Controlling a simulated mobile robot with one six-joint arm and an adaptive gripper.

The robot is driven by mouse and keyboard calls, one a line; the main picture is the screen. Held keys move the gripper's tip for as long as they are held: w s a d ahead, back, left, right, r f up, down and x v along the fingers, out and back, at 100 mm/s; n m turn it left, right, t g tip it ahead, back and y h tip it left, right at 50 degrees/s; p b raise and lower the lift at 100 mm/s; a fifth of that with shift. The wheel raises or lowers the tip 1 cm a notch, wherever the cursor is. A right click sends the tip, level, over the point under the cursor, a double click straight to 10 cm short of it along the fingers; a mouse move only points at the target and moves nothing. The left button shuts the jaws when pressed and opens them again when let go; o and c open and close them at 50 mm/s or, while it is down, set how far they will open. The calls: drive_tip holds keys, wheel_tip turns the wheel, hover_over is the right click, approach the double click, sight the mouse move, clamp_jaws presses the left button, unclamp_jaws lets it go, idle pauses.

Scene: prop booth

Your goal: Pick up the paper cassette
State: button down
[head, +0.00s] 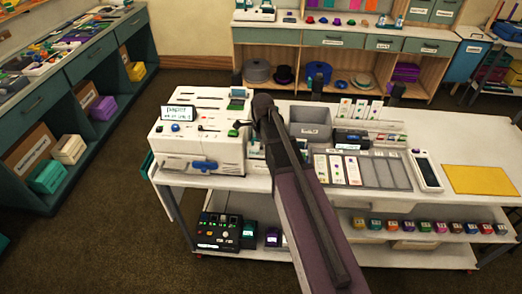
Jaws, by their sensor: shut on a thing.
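A white machine (222,148) with a sign reading "paper" stands at the left end of the white table. Low on its front is a white panel with a blue handle (204,165); this looks like the paper cassette, but I cannot tell for sure. My arm rises from the bottom across the picture and ends in a dark joint at the machine's right edge.
The white table (487,135) also bears a grey bin (310,118), white and grey strips, a white handheld device (426,170) and a yellow mat (479,180). Several small coloured jars line the shelf below. Floor is free left of the table, before the green cabinet (77,82).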

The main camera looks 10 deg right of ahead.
drive_tip(key=shift+r, duration=0.2)
wheel_tip(320, 180, up, 28)
drive_tip(key=p, duration=2.8)
drive_tip(key=shift+f, duration=0.2)
drive_tip(key=shift+f, duration=0.1)
